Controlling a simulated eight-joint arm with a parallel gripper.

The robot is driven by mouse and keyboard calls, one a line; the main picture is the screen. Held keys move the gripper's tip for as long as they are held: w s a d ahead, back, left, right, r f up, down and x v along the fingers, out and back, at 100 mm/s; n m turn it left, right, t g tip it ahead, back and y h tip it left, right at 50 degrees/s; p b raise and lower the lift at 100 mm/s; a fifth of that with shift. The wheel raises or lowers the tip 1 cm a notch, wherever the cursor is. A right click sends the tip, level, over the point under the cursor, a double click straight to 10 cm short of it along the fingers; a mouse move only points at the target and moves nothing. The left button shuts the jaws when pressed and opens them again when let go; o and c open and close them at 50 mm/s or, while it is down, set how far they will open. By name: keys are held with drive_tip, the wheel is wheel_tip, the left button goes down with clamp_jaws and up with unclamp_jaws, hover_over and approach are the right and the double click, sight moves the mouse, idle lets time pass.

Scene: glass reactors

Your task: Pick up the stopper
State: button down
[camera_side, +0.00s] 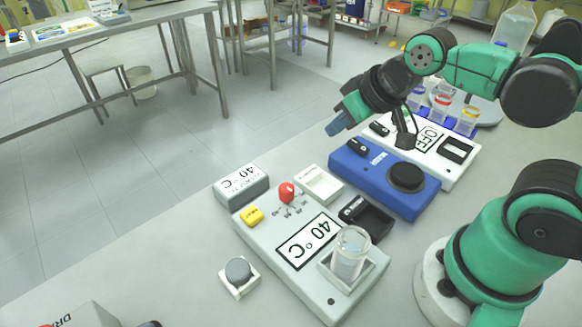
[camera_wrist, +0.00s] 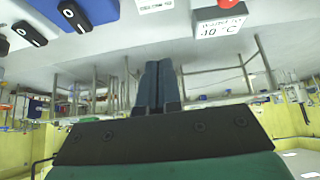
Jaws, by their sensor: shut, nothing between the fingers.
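A grey round-topped piece (camera_side: 238,270), which may be the stopper, sits on a small white square base (camera_side: 247,288) at the front of the table in the side view. I cannot tell for sure that it is the stopper. My gripper (camera_side: 336,126) is raised near the left end of the blue device, apart from the grey piece and well behind it. In the wrist view, the two blue-grey fingers (camera_wrist: 157,82) are together with nothing between them. The wrist view does not show the grey piece.
A white heater marked 40 °C (camera_side: 293,230) carries a glass beaker (camera_side: 351,251). A blue device (camera_side: 385,177) and a white OFF device (camera_side: 460,177) stand behind.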

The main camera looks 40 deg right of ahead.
sight(238, 269)
idle(0.4)
drive_tip(key=shift+c, duration=1.3)
unclamp_jaws()
drive_tip(key=a+n+y, duration=0.1)
drive_tip(key=a+n, duration=0.1)
drive_tip(key=a, duration=0.1)
drive_tip(key=a+f+n+g, duration=0.1)
drive_tip(key=a+n, duration=0.1)
drive_tip(key=a, duration=0.1)
drive_tip(key=a+f+n+g+y, duration=0.1)
drive_tip(key=a+n, duration=0.1)
drive_tip(key=a, duration=0.1)
drive_tip(key=shift+w+a+f+y, duration=0.2)
drive_tip(key=shift+w+a+y, duration=0.1)
drive_tip(key=shift+w, duration=0.1)
drive_tip(key=s+a+f+n+g, duration=0.1)
drive_tip(key=a+n, duration=0.1)
drive_tip(key=a, duration=0.1)
drive_tip(key=s+a+f+n+g+y, duration=0.1)
drive_tip(key=a+n, duration=0.1)
drive_tip(key=a, duration=0.1)
drive_tip(key=s+a+f+n+g, duration=0.1)
drive_tip(key=a+f+n, duration=0.1)
drive_tip(key=a+n, duration=0.1)
drive_tip(key=shift+s+a+f, duration=0.1)
drive_tip(key=shift+s+a, duration=0.2)
drive_tip(key=shift+y, duration=0.3)
drive_tip(key=shift+x, duration=2.8)
